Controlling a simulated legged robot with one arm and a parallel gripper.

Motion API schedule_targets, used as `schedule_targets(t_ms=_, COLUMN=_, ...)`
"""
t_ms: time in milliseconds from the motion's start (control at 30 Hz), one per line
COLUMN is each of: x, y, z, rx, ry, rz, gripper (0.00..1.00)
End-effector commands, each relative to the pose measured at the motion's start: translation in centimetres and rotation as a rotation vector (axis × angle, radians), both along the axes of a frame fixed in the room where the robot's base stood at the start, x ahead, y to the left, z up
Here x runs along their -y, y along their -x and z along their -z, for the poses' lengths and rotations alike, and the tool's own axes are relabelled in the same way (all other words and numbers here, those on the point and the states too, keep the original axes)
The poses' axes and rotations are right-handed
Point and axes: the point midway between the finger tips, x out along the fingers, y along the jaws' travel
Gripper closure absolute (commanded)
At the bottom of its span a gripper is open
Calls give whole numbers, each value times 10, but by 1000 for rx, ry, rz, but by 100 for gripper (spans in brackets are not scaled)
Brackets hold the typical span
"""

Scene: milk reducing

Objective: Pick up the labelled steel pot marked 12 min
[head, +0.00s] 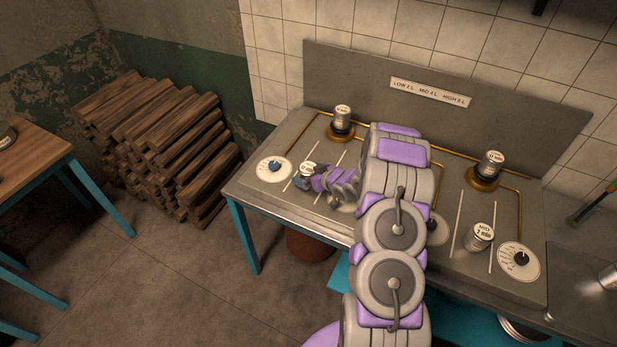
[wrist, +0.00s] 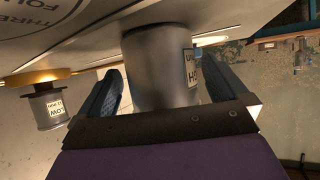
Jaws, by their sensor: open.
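My gripper (head: 304,183) is open low over the left part of the steel counter. In the wrist view its two fingers (wrist: 162,75) stand on either side of a grey steel pot (wrist: 152,62). That pot's white label is partly turned away; only letters like "H" show. Its labelled lid (head: 308,169) shows beside my gripper in the head view. Another pot (head: 341,119) stands on the back left brass burner; its label reads LOW in the wrist view (wrist: 47,112). A third pot (head: 490,166) sits on the back right burner, its label too small to read surely. A fourth (head: 480,236) appears marked MID 7 min.
The counter (head: 275,215) has a left dial (head: 273,169), a right dial (head: 519,261), brass pipes and a back panel (head: 350,75) with a sign. Stacked wood (head: 165,145) and a wooden table (head: 35,165) stand to the left. The floor between is clear.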

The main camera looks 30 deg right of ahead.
Motion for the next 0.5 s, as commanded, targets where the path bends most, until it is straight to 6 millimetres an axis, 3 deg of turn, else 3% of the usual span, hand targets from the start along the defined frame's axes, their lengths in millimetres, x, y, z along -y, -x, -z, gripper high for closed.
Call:
schedule_targets(t_ms=300, x=-3, y=-5, z=2, rx=0, ry=1, rz=0, gripper=0)
schedule_targets(t_ms=500, x=-2, y=-5, z=2, rx=-1, ry=0, rz=0, gripper=19)
